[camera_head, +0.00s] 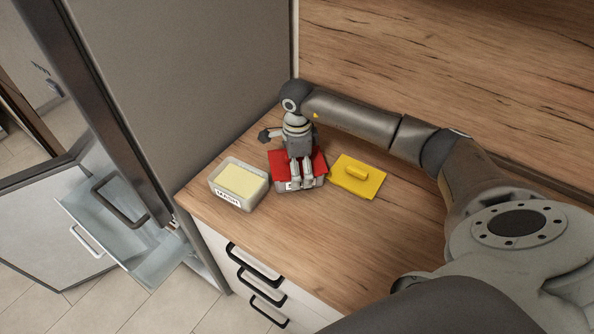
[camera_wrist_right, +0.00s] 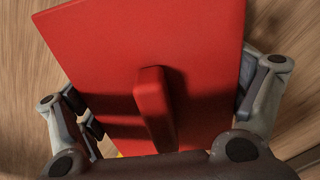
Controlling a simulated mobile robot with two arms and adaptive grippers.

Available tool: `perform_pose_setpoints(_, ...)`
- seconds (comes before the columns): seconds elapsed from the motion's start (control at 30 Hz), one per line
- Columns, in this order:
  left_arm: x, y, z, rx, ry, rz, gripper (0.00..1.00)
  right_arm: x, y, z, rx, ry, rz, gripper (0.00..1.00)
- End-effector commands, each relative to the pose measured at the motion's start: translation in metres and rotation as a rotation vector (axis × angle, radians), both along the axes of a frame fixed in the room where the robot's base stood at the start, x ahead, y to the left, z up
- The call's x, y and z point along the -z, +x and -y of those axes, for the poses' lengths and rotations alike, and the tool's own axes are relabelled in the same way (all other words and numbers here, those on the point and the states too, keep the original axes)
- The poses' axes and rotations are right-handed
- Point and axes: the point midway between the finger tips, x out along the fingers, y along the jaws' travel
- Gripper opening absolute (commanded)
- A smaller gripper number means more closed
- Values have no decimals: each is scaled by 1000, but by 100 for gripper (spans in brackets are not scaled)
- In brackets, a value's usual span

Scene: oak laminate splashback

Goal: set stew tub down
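A tub with a red lid (camera_head: 283,158) is at the back of the wooden counter, and its lid with a raised bar handle fills the right wrist view (camera_wrist_right: 205,45). Its label is mostly hidden by my gripper, so I cannot read whether it is the stew. My right gripper (camera_head: 301,184) points down over this tub. In the right wrist view its fingers lie against two opposite sides of the tub, closed on it. The tub is level and at or just above the counter; I cannot tell if it touches. My left gripper is not in view.
An open tub (camera_head: 238,203) with pale yellow contents and a label stands close left. A yellow lid (camera_head: 357,177) lies close right. The counter (camera_head: 290,240) is clear in front. A tall grey cabinet (camera_head: 190,80) rises behind left; an open drawer (camera_head: 140,250) is below.

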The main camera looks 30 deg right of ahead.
Motion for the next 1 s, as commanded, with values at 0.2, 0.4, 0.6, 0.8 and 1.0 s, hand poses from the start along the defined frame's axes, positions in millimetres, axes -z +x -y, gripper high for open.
perform_pose_setpoints(0.2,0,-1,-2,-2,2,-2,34,-1,1,0,0,0,2,49)
perform_pose_setpoints(0.4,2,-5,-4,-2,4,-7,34,-5,1,0,0,1,4,49)
perform_pose_setpoints(0.6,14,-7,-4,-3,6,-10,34,-35,2,1,0,0,9,48)
perform_pose_setpoints(0.8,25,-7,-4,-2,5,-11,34,-74,2,0,0,0,6,48)
perform_pose_setpoints(1.0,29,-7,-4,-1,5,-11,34,-97,1,0,0,-1,4,48)
